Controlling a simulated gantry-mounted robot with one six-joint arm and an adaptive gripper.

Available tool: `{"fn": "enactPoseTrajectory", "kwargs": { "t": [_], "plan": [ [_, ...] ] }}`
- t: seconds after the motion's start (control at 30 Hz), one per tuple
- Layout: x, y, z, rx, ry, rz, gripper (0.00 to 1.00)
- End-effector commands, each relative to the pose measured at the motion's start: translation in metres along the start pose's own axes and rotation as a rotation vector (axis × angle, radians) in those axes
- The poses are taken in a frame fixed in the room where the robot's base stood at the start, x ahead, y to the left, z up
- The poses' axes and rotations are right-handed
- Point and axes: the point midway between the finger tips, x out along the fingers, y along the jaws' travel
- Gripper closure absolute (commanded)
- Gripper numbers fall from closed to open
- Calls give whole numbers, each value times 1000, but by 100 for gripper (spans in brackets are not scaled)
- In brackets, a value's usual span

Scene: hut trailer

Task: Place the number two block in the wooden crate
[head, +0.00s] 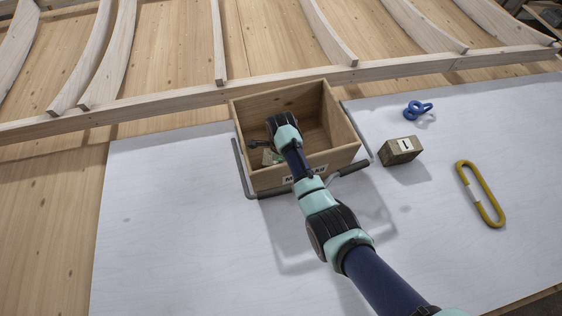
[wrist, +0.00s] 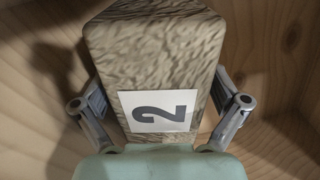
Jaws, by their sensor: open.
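The number two block (wrist: 155,55) is a rough grey-brown block with a white label bearing a 2. In the wrist view it lies between the two fingers of my gripper (wrist: 160,102), with wood surfaces around it. My gripper is open, with one finger on each side of the block. In the head view my gripper (head: 264,149) is inside the wooden crate (head: 345,120), towards its left side. A small part of the block shows there (head: 269,159); my wrist and the crate's front wall hide the rest. Whether it rests fully on the crate floor is unclear.
Right of the crate, a block labelled 1 (head: 400,150), a blue ringed object (head: 417,110) and a yellow elongated loop (head: 482,194) lie on the white tabletop (head: 180,230). Grey rails flank the crate. The tabletop's left part is clear. Wooden beams stand behind.

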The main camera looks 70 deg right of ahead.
Motion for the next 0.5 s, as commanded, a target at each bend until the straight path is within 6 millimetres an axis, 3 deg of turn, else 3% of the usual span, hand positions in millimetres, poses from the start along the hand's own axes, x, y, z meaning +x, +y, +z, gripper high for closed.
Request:
{"fn": "enactPoseTrajectory", "kwargs": {
  "t": [0.17, 0.5],
  "plan": [
    [-10, 0, 0, 0, -1, -1, 2],
    [-90, -1, 0, 0, -2, -4, 2]
  ]
}}
